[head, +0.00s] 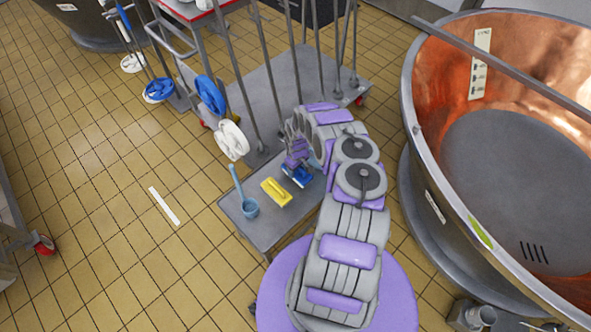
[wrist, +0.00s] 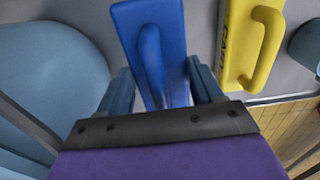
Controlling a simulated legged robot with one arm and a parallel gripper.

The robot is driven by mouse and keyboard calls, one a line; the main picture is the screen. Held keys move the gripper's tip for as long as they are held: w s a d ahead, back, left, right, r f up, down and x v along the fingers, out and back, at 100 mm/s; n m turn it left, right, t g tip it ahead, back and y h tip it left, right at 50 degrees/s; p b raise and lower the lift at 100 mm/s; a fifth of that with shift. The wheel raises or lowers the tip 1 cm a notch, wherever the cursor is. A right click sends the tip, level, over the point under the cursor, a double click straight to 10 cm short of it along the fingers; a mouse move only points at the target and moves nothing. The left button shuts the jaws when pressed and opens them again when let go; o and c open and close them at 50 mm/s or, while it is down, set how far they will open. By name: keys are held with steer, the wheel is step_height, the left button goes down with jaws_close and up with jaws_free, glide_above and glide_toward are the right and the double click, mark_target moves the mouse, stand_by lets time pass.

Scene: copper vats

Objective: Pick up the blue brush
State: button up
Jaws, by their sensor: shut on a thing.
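The blue brush (head: 301,176) is at the end of my arm in the head view, over the far end of a low grey bench. In the wrist view the blue brush (wrist: 150,50) is a flat blue block with a raised handle. My gripper (wrist: 160,92) has one finger on each side of it and is shut on it. My gripper (head: 297,160) partly covers the brush in the head view. I cannot tell whether the brush still touches the bench.
A yellow brush (head: 277,192) and a light blue ladle (head: 249,206) lie on the bench (head: 262,234). A trolley with tall poles (head: 262,100) stands behind. A large copper vat (head: 440,120) is close on the right. Tiled floor (head: 110,230) is mostly open at left.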

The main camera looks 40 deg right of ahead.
steer(key=s+p, duration=0.1)
steer(key=s, duration=0.4)
steer(key=s+p, duration=0.1)
steer(key=s, duration=0.4)
steer(key=s+r, duration=0.1)
steer(key=s, duration=0.4)
steer(key=shift+s+a+r+p, duration=0.1)
steer(key=shift+p, duration=0.3)
steer(key=o, duration=0.6)
steer(key=c, duration=0.3)
steer(key=shift+c, duration=0.2)
steer(key=shift+r, duration=0.1)
